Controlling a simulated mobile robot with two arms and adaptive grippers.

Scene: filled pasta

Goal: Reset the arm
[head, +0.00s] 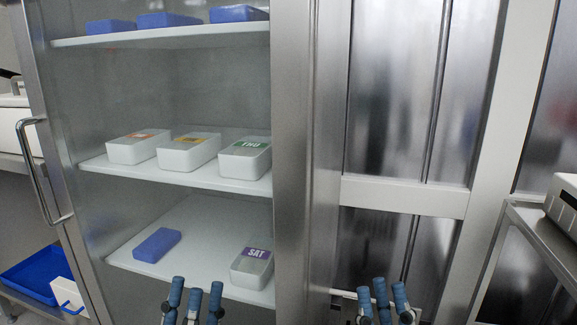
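My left gripper (195,293) shows at the bottom of the head view, in front of the cabinet's lower shelf. Its blue fingertips point up and stand apart, with nothing between them. My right gripper (382,292) is at the bottom right of centre, in front of the metal wall panel. Its blue fingertips also point up, apart and empty. The rest of both arms is mostly below the picture.
A steel cabinet (304,150) holds blue containers (168,20) on top, white labelled boxes (188,153) mid-shelf, and a blue block (157,245) and SAT box (252,268) below. Its handle (40,175) is left. A blue tray (32,275) and a bench (545,235) flank it.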

